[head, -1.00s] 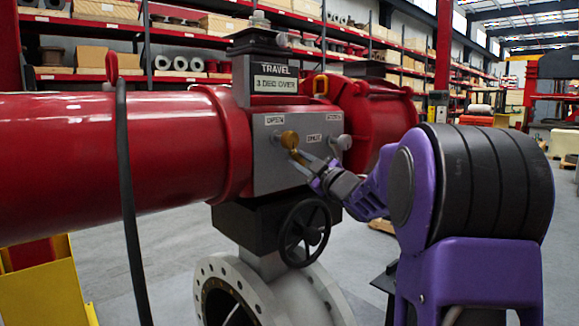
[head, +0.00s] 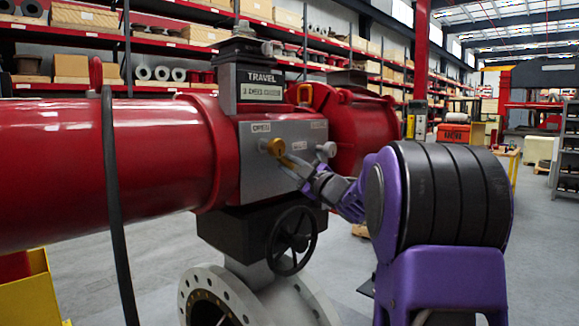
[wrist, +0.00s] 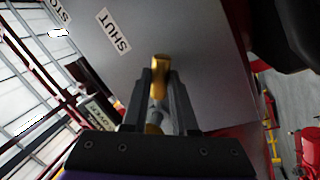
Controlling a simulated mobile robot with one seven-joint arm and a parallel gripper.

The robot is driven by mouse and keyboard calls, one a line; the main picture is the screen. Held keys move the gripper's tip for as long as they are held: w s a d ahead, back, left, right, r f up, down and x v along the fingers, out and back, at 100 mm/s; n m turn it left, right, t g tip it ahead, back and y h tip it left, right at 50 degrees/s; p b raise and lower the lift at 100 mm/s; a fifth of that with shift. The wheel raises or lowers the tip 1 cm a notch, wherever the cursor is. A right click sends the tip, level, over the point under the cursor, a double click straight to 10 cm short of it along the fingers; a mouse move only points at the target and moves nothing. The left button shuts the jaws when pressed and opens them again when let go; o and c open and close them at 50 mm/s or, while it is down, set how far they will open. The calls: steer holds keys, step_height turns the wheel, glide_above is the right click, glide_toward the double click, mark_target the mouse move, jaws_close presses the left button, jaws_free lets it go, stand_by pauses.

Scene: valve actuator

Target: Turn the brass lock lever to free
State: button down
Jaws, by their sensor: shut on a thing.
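The brass lock lever (head: 275,146) sits on the grey front plate (head: 255,175) of the red valve actuator, below the travel sign. My gripper (head: 292,163) reaches it from the lower right. In the wrist view the lever (wrist: 160,72) stands between the two dark fingertips of my gripper (wrist: 159,85), which is shut on it. A white SHUT label (wrist: 114,32) lies up and left of the lever there. The lever's lower part is partly hidden between the fingers.
A silver knob (head: 326,149) sticks out to the right of the lever. A black handwheel (head: 292,240) is below the plate. A black hose (head: 115,210) hangs at the left. Open floor lies to the right.

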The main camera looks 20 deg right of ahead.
steer(key=c, duration=1)
jaws_free()
steer(key=shift+r, duration=0.1)
steer(key=v, duration=1.7)
steer(key=shift+s, duration=0.15)
